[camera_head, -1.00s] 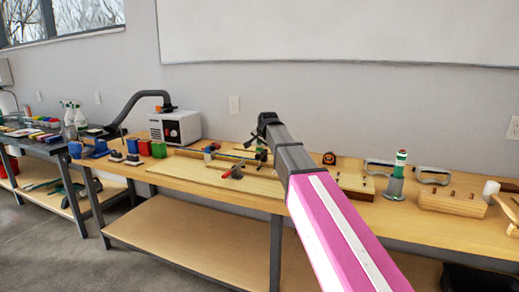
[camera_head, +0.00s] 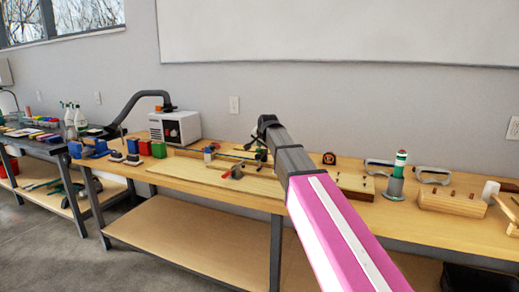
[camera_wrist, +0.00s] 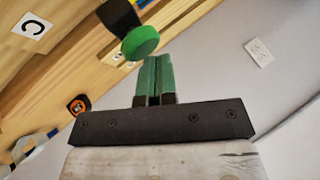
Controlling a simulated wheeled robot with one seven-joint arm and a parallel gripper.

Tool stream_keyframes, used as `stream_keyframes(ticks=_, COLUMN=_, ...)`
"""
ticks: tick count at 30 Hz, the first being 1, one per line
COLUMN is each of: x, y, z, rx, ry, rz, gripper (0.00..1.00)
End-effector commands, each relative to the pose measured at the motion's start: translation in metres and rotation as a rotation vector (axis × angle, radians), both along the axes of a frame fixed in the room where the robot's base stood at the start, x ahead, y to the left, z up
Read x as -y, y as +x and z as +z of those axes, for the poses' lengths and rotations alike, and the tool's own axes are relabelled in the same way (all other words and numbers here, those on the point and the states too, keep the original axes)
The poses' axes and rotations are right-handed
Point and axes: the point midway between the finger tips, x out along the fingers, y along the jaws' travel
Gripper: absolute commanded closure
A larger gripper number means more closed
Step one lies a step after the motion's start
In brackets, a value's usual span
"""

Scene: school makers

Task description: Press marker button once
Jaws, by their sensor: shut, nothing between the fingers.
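A round green button-like cap (camera_wrist: 140,42) on a black body shows at the top of the wrist view. I take it as the marker button, though no marking is readable on it. My gripper (camera_wrist: 154,60) is shut and empty, its two green fingers side by side. The fingertips appear just below the green cap in the picture; I cannot tell whether they touch it. In the head view my arm reaches over the bench (camera_head: 170,176), and the cap is not distinguishable there.
A green-topped cylinder (camera_head: 398,174), a wooden block (camera_head: 450,202) and goggles stand to the right. Clamps and boards lie left.

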Motion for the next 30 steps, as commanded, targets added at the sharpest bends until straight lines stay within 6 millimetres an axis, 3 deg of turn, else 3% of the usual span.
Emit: stream_keyframes(ticks=30, x=0.0, y=0.0, z=0.021, rx=-0.001, ry=0.0, rz=0.001, gripper=1.0)
